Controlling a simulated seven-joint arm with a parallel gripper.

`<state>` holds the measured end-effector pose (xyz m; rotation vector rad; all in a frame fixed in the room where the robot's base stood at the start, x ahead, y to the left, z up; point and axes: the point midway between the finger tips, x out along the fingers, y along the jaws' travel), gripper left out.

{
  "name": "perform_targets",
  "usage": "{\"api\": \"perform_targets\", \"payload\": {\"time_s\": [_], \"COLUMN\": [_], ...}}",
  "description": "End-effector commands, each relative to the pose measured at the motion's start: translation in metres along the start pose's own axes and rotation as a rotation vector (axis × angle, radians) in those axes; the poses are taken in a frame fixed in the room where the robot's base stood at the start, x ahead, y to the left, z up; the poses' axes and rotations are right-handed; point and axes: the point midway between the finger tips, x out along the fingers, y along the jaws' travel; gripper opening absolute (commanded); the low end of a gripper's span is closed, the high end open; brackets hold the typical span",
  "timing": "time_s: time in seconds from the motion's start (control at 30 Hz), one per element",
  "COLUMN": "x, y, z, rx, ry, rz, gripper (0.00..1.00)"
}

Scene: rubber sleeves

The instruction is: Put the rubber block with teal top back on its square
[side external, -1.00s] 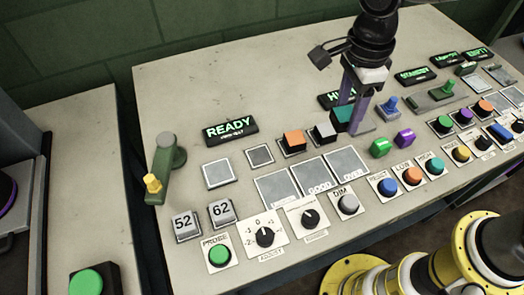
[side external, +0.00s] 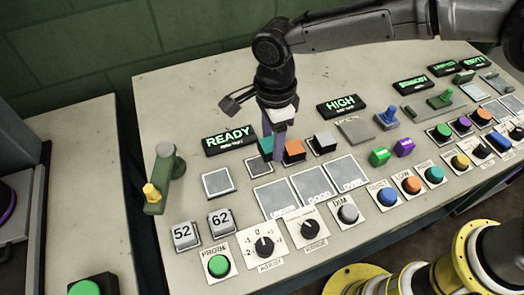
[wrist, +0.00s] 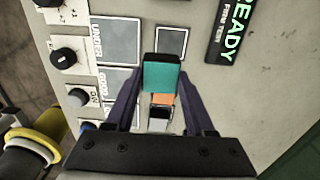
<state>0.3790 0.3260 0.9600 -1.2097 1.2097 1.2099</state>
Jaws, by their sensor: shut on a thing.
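My gripper (side external: 273,148) is shut on the rubber block with teal top (side external: 265,145). In the wrist view the teal block (wrist: 161,77) sits between the two fingers (wrist: 160,80). It is held above the panel, close to the orange-topped block (side external: 293,148), which stands on the row of small squares. A grey-topped block (side external: 324,139) stands to the right of the orange one. A small empty square (side external: 257,169) lies just below and left of the held block; it also shows in the wrist view (wrist: 171,41). Any gap between the teal and orange blocks is unclear.
Another empty square (side external: 217,182) lies further left. Three large grey plates (side external: 314,180) lie in front of the blocks. A lit READY sign (side external: 228,138) stands behind, and a HIGH sign (side external: 342,105) to the right. A bare grey plate (side external: 354,130) lies right of the grey-topped block.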

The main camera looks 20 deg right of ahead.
Motion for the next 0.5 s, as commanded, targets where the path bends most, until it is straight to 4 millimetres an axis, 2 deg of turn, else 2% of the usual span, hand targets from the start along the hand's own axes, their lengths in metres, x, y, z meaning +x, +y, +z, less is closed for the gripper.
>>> {"api": "perform_targets", "payload": {"time_s": [0.1,0.37,0.5], "x": [0.014,0.028,0.047], "y": [-0.009,-0.018,-0.018], "z": [0.008,0.015,0.015], "rx": [0.000,0.000,0.000], "ry": [-0.001,0.000,0.001], "rz": [-0.001,0.000,0.001], "gripper": [0.05,0.05,0.05]}}
